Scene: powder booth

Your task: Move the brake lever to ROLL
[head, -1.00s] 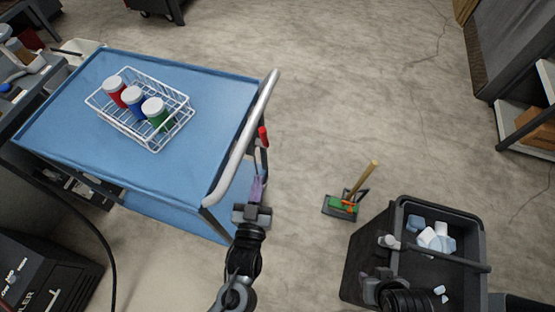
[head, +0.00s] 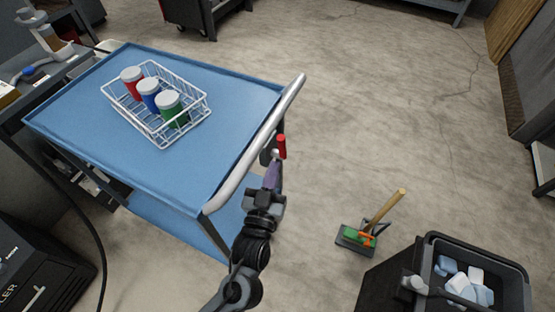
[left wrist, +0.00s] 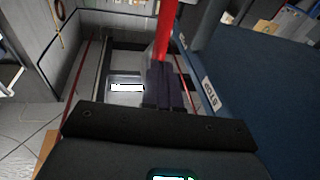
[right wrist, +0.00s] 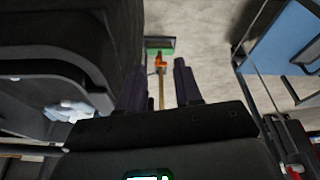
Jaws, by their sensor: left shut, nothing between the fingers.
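The brake lever has a red grip (head: 282,146) and stands by the push handle at the right end of the blue cart (head: 215,160). In the left wrist view the red lever (left wrist: 166,40) rises just beyond my fingertips. A STOP label (left wrist: 211,93) shows on the cart's side, right of the fingers; I see no readable ROLL label. My left gripper (head: 273,172) is shut and empty, close below the red grip; I cannot tell whether it touches the lever. My right gripper (right wrist: 158,85) is open and empty, seen only in the right wrist view.
A white wire basket (head: 160,140) with red, blue and green jars stands on the cart. The silver push handle (head: 255,145) is close beside my left gripper. A brush with a wooden handle (head: 385,210) and a black bin (head: 390,285) stand on the floor to the right.

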